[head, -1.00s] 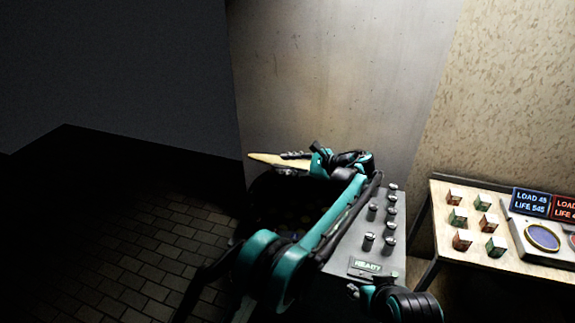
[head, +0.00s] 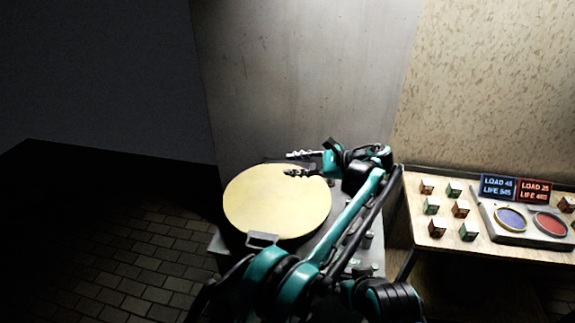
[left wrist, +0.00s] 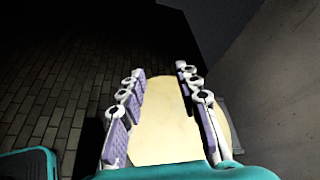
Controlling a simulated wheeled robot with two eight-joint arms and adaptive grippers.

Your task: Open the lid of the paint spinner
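The paint spinner's lid (head: 270,205) is a round, pale yellow disc lying flat over the spinner, so the inside is hidden. A small grey handle (head: 262,240) sits at its near edge. The spinner's grey body (head: 340,240) shows around it, partly behind my arm. My left gripper (head: 289,164) is open and empty, with its fingers over the far right part of the lid. In the left wrist view the lid (left wrist: 160,130) shows between the two spread fingers (left wrist: 160,70); I cannot tell whether they touch it. My right gripper is not in view.
A wooden table (head: 455,243) to the right holds several small cubes (head: 461,209), a tray with a blue and a red disc (head: 549,223), and two displays (head: 498,187). A metal wall panel (head: 300,80) stands behind. The brick floor at left is clear.

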